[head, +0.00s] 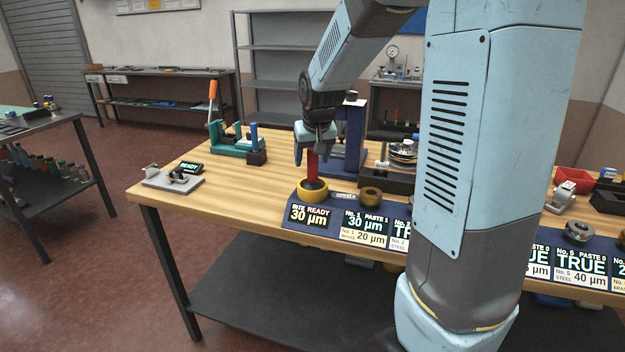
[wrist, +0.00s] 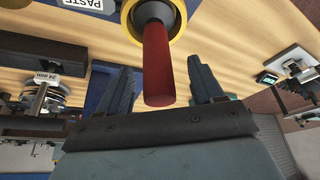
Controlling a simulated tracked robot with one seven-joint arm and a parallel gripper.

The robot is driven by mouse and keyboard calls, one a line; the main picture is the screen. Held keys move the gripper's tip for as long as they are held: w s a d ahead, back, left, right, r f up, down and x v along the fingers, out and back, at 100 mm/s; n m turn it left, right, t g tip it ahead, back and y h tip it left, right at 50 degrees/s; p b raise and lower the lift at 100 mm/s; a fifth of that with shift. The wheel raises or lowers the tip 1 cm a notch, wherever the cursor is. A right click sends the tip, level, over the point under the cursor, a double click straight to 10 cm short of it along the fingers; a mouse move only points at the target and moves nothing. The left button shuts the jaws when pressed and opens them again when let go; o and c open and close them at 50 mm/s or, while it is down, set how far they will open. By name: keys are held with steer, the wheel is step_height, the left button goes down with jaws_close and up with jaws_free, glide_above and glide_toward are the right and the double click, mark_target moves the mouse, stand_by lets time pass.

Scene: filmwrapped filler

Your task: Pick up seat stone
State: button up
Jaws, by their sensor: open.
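A dark red upright cylinder (head: 312,168), likely the seat stone, stands in a yellow ring (head: 313,195) on the blue label strip near the table's front edge. No label on it is readable. My gripper (head: 314,150) is over it from above, fingers pointing down on either side of its upper part. In the wrist view the red cylinder (wrist: 158,65) lies between the two fingers of my gripper (wrist: 160,72), with a visible gap on each side. The gripper is open and holds nothing. The cylinder's lower end is hidden inside the yellow ring.
A blue upright stand (head: 350,135) is close behind my gripper. A brass ring (head: 371,196) sits to the right on the strip, behind display labels. A green lever tool (head: 235,145) and a grey fixture (head: 172,180) stand left. Bare wood lies between them and the strip.

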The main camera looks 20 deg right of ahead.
steer(key=shift+f, duration=0.1)
steer(key=c, duration=1)
steer(key=shift+c, duration=0.2)
step_height(320, 180, up, 3)
steer(key=shift+w+f, duration=0.1)
steer(key=s+r, duration=1)
steer(key=s, duration=0.4)
steer(key=shift+d+r, duration=0.15)
steer(key=shift+d, duration=0.3)
